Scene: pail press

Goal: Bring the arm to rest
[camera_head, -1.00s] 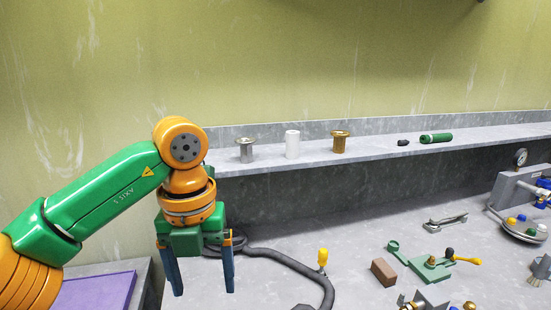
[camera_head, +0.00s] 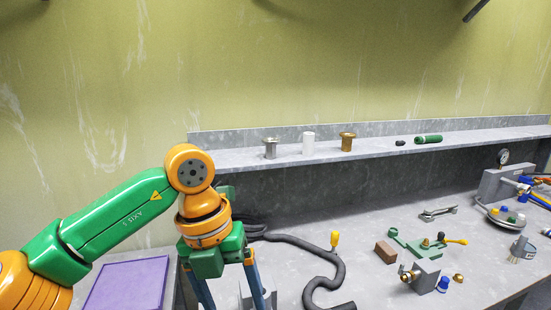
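My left arm, green and orange, comes in from the left. Its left gripper (camera_head: 232,290) hangs downward in front of the bench, with two blue fingers spread apart. The fingertips reach the bottom of the view, and their ends are partly cut off. I see nothing clamped between the fingers. A grey metal piece shows behind and between them, partly hidden. My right gripper is not in view.
A grey shelf (camera_head: 240,160) holds metal spools, a white cylinder (camera_head: 308,143) and a green cylinder (camera_head: 428,139). A black hose (camera_head: 325,268) curves across the bench beside the gripper. A brown block (camera_head: 385,252), a green fixture (camera_head: 415,240) and a gauge unit (camera_head: 503,182) stand right. A purple mat (camera_head: 125,286) lies left.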

